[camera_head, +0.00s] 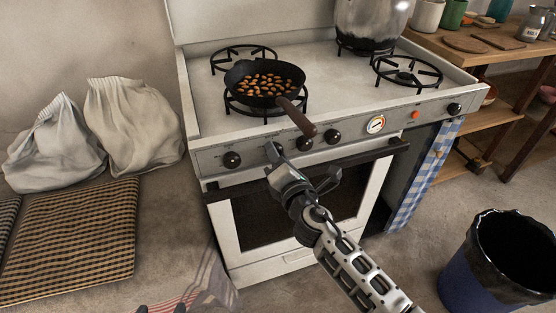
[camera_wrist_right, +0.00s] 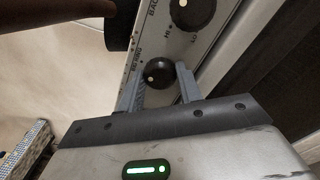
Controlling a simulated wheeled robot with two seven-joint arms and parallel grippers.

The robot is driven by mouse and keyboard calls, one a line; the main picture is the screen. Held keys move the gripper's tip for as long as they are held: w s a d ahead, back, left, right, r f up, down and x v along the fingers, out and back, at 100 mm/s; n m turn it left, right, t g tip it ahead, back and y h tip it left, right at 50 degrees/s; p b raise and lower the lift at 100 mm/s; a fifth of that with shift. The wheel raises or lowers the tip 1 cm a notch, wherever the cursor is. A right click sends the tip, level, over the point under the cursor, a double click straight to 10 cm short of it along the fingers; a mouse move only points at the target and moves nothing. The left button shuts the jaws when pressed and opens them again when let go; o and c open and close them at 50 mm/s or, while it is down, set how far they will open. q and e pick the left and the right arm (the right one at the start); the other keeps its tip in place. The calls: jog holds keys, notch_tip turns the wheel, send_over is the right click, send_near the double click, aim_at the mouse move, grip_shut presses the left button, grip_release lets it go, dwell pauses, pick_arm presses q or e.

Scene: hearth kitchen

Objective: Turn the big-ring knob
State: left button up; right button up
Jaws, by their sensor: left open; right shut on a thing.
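The white stove's front panel (camera_head: 213,161) carries a row of round black knobs. My right gripper (camera_head: 274,153) comes up from the lower right in the head view and reaches the panel between the leftmost knob (camera_head: 232,160) and another knob (camera_head: 304,143). In the right wrist view its fingers are shut on a black knob (camera_wrist_right: 158,75) with a pale dot.
A black pan (camera_head: 238,76) of brown nuts sits on a front burner; its brown handle (camera_head: 302,122) sticks out over the panel near my right gripper. A large pot (camera_head: 365,25) stands at the back. A bin (camera_head: 470,270) is at the lower right. Sacks (camera_head: 130,120) lie left.

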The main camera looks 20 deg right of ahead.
jog(key=shift+m+b, duration=0.5)
jog(key=shift+m, duration=1.4)
jog(key=o, duration=1)
jog(key=s+b, duration=0.2)
jog(key=s, duration=1.4)
jog(key=shift+d, duration=0.3)
jog(key=shift+m, duration=0.3)
